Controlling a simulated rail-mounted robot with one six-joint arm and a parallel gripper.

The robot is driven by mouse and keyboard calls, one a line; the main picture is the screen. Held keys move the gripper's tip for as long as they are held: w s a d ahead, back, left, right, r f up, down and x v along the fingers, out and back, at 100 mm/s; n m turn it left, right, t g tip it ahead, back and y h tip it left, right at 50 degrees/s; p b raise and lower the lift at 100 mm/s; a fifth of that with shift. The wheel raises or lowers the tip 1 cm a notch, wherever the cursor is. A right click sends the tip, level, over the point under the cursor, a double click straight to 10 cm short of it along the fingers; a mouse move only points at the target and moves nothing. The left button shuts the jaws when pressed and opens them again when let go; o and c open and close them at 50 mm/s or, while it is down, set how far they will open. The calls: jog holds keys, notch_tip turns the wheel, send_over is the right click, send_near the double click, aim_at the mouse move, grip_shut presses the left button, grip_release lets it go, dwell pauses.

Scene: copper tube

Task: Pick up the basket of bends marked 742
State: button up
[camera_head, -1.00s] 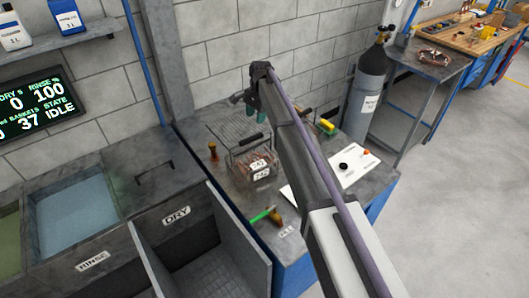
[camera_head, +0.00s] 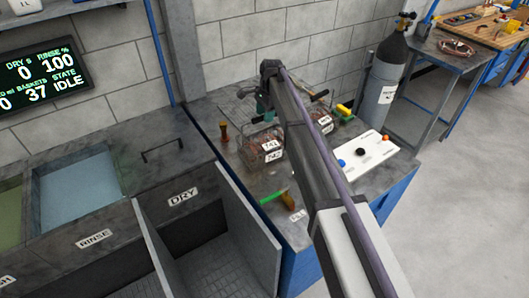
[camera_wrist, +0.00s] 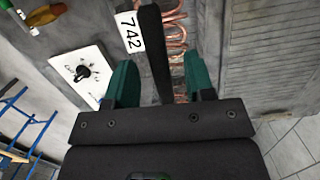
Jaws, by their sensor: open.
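The fingers are open, one on each side of the handle, with gaps visible. In the head view my gripper (camera_head: 264,106) is over the back of the basket, and hides part of the handle.
A second basket (camera_head: 322,121) stands right of my arm. A white board with knobs (camera_head: 365,152), a green-handled tool (camera_head: 272,197) and an amber-handled tool (camera_head: 224,132) lie around. A gas cylinder (camera_head: 384,85) stands beyond the bench. The dry bin (camera_head: 215,245) is at front left.

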notch_tip(320, 180, down, 2)
jog(key=shift+a+f+b, duration=0.1)
jog(key=shift+b, duration=0.25)
jog(key=shift+r, duration=0.25)
grip_shut()
dwell(0.8)
